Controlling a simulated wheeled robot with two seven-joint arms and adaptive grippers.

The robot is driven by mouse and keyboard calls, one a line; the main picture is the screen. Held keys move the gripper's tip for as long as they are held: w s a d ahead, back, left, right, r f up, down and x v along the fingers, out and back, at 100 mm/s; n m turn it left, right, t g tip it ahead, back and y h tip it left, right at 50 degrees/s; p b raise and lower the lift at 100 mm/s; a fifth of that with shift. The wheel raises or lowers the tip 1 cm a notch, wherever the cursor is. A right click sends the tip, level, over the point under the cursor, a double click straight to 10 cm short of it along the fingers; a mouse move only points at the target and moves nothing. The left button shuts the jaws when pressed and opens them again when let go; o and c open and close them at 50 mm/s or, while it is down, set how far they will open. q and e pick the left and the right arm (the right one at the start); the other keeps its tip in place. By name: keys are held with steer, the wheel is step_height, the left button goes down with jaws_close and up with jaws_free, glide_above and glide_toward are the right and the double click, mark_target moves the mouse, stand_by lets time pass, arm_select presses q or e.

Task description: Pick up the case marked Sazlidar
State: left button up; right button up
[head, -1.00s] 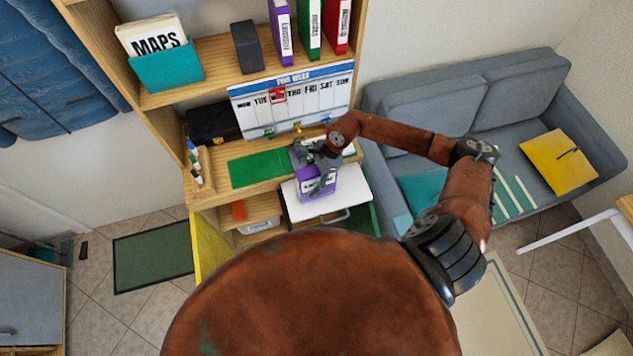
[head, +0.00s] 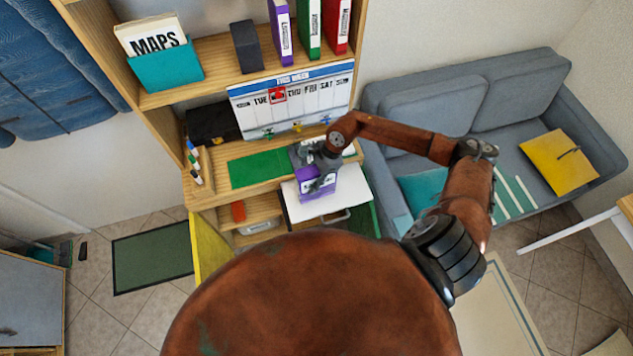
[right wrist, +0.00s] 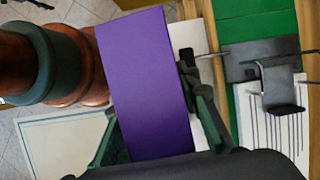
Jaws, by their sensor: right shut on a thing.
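A purple case (head: 318,186) with a white label is in the jaws of my right gripper (head: 319,172), over the white pulled-out surface of the desk. The label is too small to read for certain. In the right wrist view the purple case (right wrist: 145,85) fills the middle, with one finger of my right gripper (right wrist: 148,115) on each side of it. I cannot tell whether its bottom touches the white surface. My left gripper is not in view.
A white drawer or tray (head: 346,190) juts out below the case. A green mat (head: 257,169) lies on the desk to the left. Purple, green and red binders (head: 315,25) stand on the upper shelf. A weekly board (head: 292,100) leans behind. A grey sofa (head: 520,110) stands at right.

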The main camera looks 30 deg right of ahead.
jaws_close()
